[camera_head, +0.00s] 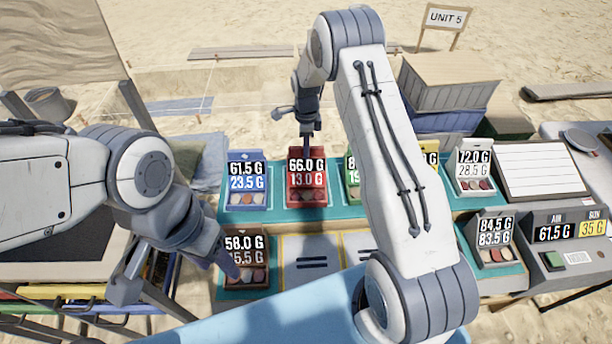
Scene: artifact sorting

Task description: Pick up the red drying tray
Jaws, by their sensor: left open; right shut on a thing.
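The red drying tray (292,197) stands in the back row on the teal bench, with a label reading 66.0 G over 13.0 G and several small pieces in its front. My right gripper (308,140) comes down from above and behind and is shut on the red tray's upper back edge. The fingertips are partly hidden there. The tray appears level with its neighbours; I cannot tell whether it is clear of the bench. My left gripper (178,276) is open and empty at the lower left, beside the 58.0 G tray (243,279).
A blue tray (232,200) stands just left of the red one. A green tray (352,190) is at its right, partly hidden by my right arm. More trays (474,184) and a scale display (565,232) stand at the right. Two empty marked slots (311,254) lie in front.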

